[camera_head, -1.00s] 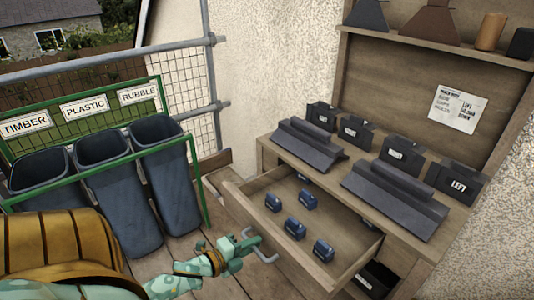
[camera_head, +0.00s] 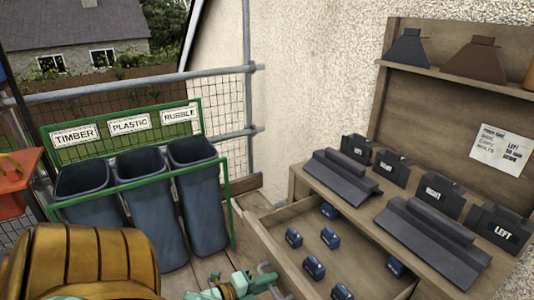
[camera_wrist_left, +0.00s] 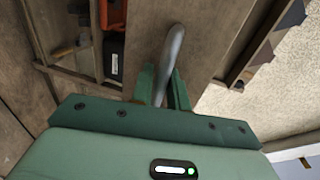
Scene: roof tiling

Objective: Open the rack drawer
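The rack drawer (camera_head: 357,248) stands pulled out of the wooden rack (camera_head: 340,187), with several small blue boxes (camera_head: 330,238) on its floor. Its grey bar handle (camera_head: 265,268) is on the drawer front. My left gripper (camera_head: 250,281) is at the handle, low in the head view. In the left wrist view the handle (camera_wrist_left: 173,50) runs between the two green fingers of the gripper (camera_wrist_left: 163,90), which close around it. The lower part of the handle is hidden behind the fingers. My right gripper is not in view.
Dark ridge tiles (camera_head: 430,235) and labelled black bins (camera_head: 440,190) stand on the rack top. A green frame with dark waste bins (camera_head: 200,210) is left of the drawer, with little floor between. A mesh railing (camera_head: 225,120) is behind.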

